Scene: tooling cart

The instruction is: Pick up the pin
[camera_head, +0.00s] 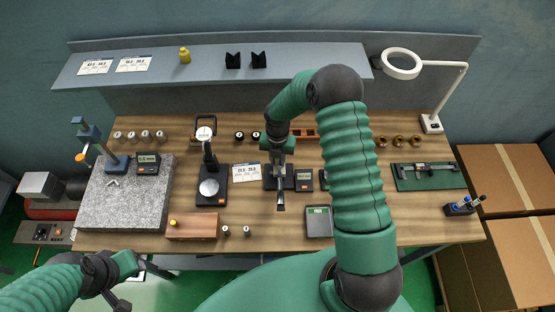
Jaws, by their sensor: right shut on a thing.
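My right gripper (281,207) points down over the middle of the bench, in front of a dark base with a small display (304,180). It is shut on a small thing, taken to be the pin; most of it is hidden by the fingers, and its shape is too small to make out. I cannot tell whether it touches the bench. My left gripper (146,267) is at the lower left, off the bench's front edge; its fingers are too small to tell open from shut.
A granite plate (110,207) carries a gauge stand at left. A dial stand (211,189), a wooden block (191,227), two small cylinders (236,231) and a grey scale (319,222) stand around the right gripper. A green tray (428,176) lies at right. The bench's front right is mostly clear.

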